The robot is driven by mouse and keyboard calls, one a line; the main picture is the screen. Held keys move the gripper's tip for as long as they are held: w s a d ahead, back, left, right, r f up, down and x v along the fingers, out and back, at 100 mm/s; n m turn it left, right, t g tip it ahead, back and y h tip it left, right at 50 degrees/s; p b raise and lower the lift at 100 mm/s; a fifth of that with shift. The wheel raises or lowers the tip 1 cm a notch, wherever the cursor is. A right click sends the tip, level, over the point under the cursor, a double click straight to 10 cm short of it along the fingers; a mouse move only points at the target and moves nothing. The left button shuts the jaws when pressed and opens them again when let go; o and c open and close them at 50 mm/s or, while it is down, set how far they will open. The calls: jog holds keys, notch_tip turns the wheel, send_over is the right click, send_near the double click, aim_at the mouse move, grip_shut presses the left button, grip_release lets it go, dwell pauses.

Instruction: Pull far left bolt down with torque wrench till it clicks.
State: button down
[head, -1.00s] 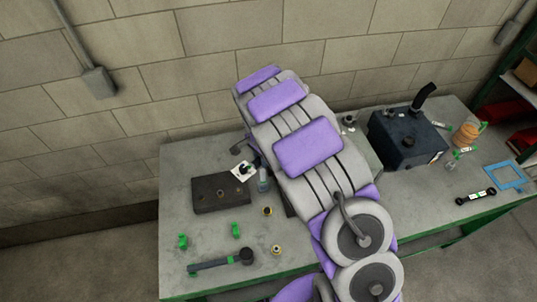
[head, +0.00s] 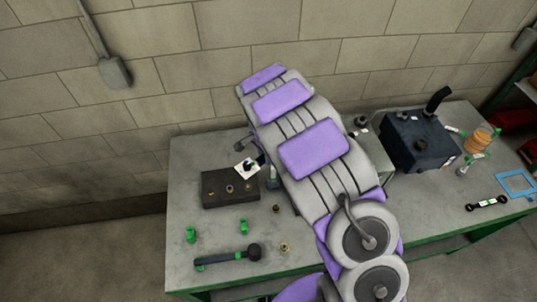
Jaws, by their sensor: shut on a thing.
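My own arm spans the middle of the head view and hides its far end, so my gripper and anything in it are not visible. A dark flat block (head: 212,193) with several small round fittings on top lies on the left part of the bench. A dark long-handled tool (head: 228,257) with a round head and green marks lies near the front left edge. I cannot tell whether it is the torque wrench. A dark piece (head: 240,146) shows just left of my arm, partly hidden. I cannot make out the far left bolt.
The grey bench (head: 190,160) stands against a block wall. Small green parts (head: 191,235) and brass-coloured rings (head: 285,247) lie at the left. A dark box (head: 420,140), an orange container (head: 480,140), a blue frame (head: 516,182) and a black bar (head: 487,203) lie at the right.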

jog(key=shift+d, duration=0.35)
jog(key=shift+d+b, duration=0.2)
jog(key=shift+b, duration=0.15)
jog(key=shift+d+f+b, duration=0.25)
jog(key=shift+d+f, duration=0.1)
jog(key=shift+f, duration=0.25)
jog(key=shift+d+f+b, duration=0.2)
jog(key=shift+d+f, duration=0.15)
jog(key=shift+f, duration=0.2)
jog(key=shift+w, duration=0.15)
jog(key=shift+w+a, duration=0.2)
jog(key=shift+a, duration=0.05)
dwell(0.4)
